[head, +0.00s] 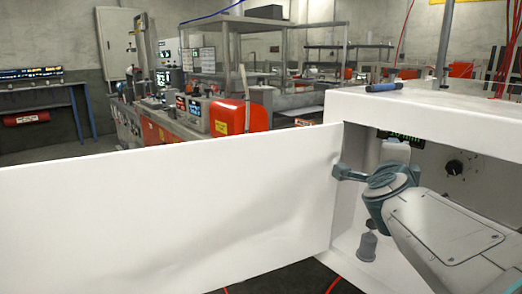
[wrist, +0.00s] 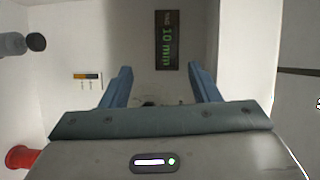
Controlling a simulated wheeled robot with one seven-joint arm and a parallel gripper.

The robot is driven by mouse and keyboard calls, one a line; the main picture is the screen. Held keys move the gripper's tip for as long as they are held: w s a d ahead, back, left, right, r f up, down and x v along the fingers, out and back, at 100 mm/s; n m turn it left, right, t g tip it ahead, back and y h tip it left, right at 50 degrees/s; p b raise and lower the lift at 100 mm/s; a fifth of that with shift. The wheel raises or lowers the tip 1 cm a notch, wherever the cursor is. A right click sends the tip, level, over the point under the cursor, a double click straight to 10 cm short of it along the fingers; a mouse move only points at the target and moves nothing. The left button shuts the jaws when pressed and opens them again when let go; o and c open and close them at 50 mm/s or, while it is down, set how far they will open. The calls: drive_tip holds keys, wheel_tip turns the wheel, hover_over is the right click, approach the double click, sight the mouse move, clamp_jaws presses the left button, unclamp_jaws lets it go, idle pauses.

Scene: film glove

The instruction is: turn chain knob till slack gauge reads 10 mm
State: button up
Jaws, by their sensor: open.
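A small dark display with green characters (wrist: 167,40) is on the back wall in the wrist view, turned sideways; it appears to read 10 mm. A dark green-lit display (head: 400,136) also shows under the cabinet top in the head view. A black round knob (head: 455,168) is on the cabinet's inner wall, right of my gripper. In the wrist view, a dark round part (wrist: 148,103) lies between my fingers, mostly hidden; I cannot tell what it is. My gripper (head: 345,172) is inside the cabinet opening. Its blue fingers (wrist: 160,84) are apart, with nothing visibly held.
The open white door (head: 170,215) spans the left of the head view. A grey bottle-like object (head: 367,247) is low in the cabinet. A blue cylinder (head: 383,87) lies on the cabinet top (head: 440,108). A red object (wrist: 22,158) is at the wrist view's lower left.

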drive_tip(key=s+a+n+g+y+p, duration=0.2)
drive_tip(key=a+n+y+p, duration=0.2)
drive_tip(key=a+n+p, duration=0.25)
drive_tip(key=s+a+n+g+y+p, duration=0.3)
drive_tip(key=a+n+y+p, duration=0.25)
drive_tip(key=a+n, duration=0.2)
drive_tip(key=s+d+f+n+g+h+p, duration=0.1)
drive_tip(key=s+f+n+g+h+p, duration=0.1)
drive_tip(key=s+n+g+p, duration=0.5)
drive_tip(key=s+n+p, duration=0.1)
drive_tip(key=s+p, duration=0.2)
drive_tip(key=s, duration=0.4)
drive_tip(key=shift+s+g, duration=0.25)
drive_tip(key=shift+g, duration=0.05)
drive_tip(key=shift+r, duration=0.1)
drive_tip(key=c, duration=0.4)
drive_tip(key=shift+d, duration=0.2)
